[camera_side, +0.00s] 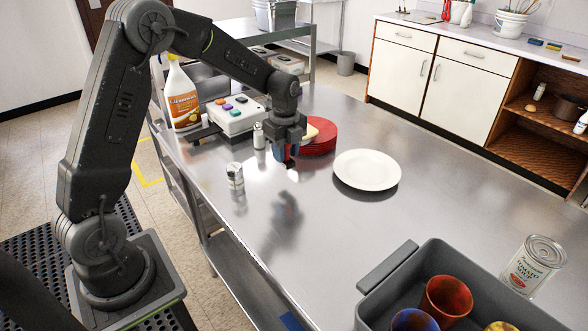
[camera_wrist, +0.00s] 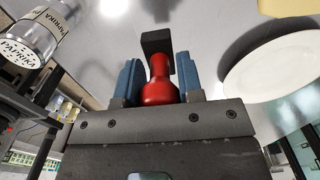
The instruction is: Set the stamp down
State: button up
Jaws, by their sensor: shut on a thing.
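The stamp (camera_wrist: 159,86) has a red knobbed handle and a black block at its far end. In the wrist view, my gripper (camera_wrist: 158,80) has its blue fingers on either side of the red handle, shut on it. In the side view, my gripper (camera_side: 287,150) points down over the steel table, and only a small dark and red part of the stamp (camera_side: 290,163) shows below the fingers. It appears close above the tabletop; I cannot tell the exact gap. The rest of the stamp is hidden by the fingers.
A paprika jar (camera_side: 235,177) stands front left of my gripper, another shaker (camera_side: 259,137) behind it. A white plate (camera_side: 367,170) lies right. A grey bin (camera_side: 395,295) with cups is at front. The tabletop (camera_side: 290,235) ahead is clear.

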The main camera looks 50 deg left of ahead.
jog(key=shift+w+d+f, duration=0.7)
jog(key=shift+d, duration=0.2)
jog(key=shift+f, duration=1.95)
jog(key=shift+f, duration=0.1)
jog(key=o, duration=0.9)
